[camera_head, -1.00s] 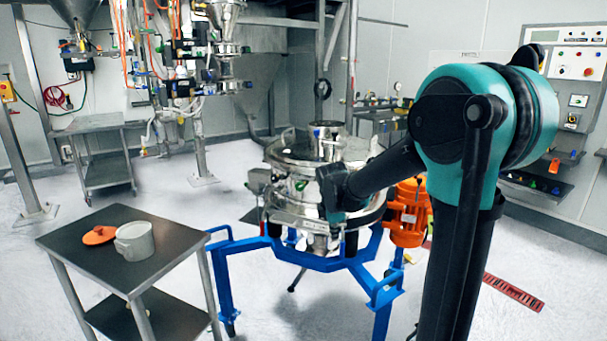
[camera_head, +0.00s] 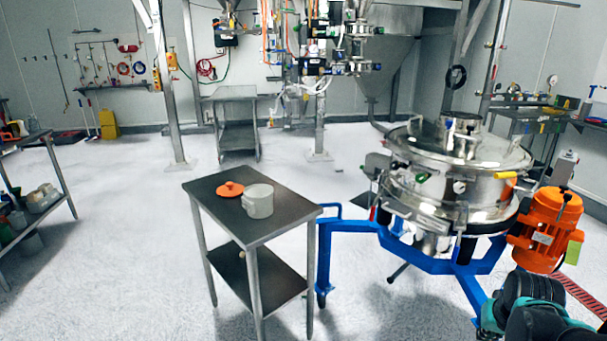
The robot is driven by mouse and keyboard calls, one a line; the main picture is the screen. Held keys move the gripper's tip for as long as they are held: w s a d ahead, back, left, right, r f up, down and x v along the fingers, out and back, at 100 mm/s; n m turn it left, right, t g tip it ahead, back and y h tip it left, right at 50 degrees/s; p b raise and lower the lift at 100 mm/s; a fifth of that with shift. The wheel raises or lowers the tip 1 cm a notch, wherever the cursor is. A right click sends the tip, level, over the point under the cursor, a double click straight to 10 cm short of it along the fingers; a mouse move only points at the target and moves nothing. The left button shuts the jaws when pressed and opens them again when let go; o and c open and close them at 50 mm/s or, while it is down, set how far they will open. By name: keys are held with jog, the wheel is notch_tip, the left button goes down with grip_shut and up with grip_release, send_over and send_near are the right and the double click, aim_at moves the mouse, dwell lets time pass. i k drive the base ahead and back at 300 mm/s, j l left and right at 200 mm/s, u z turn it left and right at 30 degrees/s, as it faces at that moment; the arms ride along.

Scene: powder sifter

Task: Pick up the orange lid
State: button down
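The orange lid (camera_head: 230,189) lies flat on the dark top of a small metal table (camera_head: 276,225), left of the picture's middle. A light grey pot (camera_head: 258,201) stands open just to the right of the lid, very close to it. Part of my arm shows at the bottom right corner, well to the right of the table. My gripper itself cannot be made out.
A shiny steel sifter (camera_head: 455,185) on a blue frame (camera_head: 370,228) stands right of the table, with an orange motor (camera_head: 547,228) beside it. A shelf rack (camera_head: 42,192) stands at the far left. The floor between rack and table is clear.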

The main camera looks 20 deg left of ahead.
aim_at(230, 190)
jog(key=u, duration=1.6)
